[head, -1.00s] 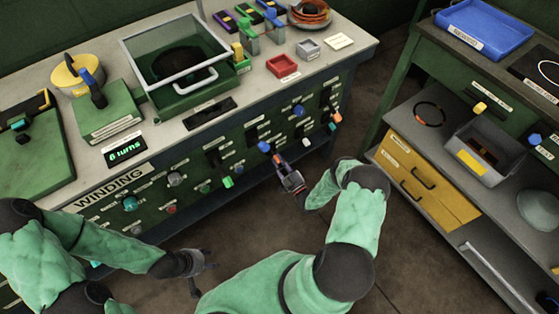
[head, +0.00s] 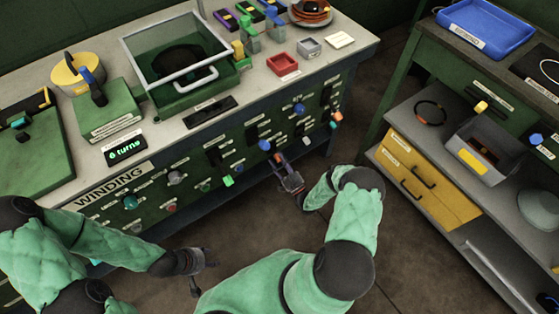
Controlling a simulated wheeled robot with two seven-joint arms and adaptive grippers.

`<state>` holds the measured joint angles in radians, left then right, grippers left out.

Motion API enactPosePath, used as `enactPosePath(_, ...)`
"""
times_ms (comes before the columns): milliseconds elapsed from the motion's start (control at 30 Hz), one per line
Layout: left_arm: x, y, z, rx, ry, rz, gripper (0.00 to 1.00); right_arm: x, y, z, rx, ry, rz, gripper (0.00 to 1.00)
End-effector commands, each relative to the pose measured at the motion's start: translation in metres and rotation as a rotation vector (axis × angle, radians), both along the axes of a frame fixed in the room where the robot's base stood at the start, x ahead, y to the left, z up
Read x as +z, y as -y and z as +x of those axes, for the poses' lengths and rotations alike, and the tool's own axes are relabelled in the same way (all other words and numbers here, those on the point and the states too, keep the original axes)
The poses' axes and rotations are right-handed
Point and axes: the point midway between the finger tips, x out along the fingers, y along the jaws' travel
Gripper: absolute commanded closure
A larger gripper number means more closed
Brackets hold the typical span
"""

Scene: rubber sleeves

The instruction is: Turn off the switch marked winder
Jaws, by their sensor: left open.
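The green front panel of the winding bench (head: 92,219) carries several switches and knobs with small labels, too small to read, so I cannot tell which is marked winder. A blue-tipped switch (head: 264,145) is near the panel's middle. A green-tipped switch (head: 228,181) is to its left, and a blue knob (head: 299,108) is to its upper right. My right gripper (head: 278,159) is just below and right of the blue-tipped switch; contact and finger opening are unclear. My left gripper (head: 208,266) is open and empty over the floor, in front of the panel.
A display reading "6 turns" (head: 125,149) sits on the bench top. Red (head: 283,64) and grey (head: 309,47) trays lie there too. A second bench (head: 403,78) with a yellow drawer unit (head: 425,188) stands at right. Floor between the benches is open.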

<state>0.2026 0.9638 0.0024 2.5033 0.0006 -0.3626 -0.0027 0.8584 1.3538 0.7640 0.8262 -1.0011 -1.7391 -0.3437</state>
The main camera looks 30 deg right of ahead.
Motion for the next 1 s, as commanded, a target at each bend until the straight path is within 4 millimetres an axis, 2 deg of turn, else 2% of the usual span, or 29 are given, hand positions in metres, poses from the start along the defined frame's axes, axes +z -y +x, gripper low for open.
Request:
enactPosePath(367, 0.0, 0.0, 0.0, 0.0, 0.0, 0.0, 0.51, 0.0, 0.002, -0.005, 0.0, 0.005, -0.003, 0.51)
enactPosePath(467, 0.0, 0.0, 0.0, 0.0, 0.0, 0.0, 0.51, -0.004, 0.003, -0.017, -0.002, 0.004, -0.002, 0.51)
enactPosePath(800, 0.0, 0.0, 0.0, 0.0, 0.0, 0.0, 0.51, -0.025, 0.008, -0.08, -0.004, 0.003, -0.001, 0.51)
enactPosePath(1000, 0.0, 0.0, 0.0, 0.0, 0.0, 0.0, 0.51, -0.034, 0.009, -0.104, -0.002, 0.003, -0.002, 0.51)
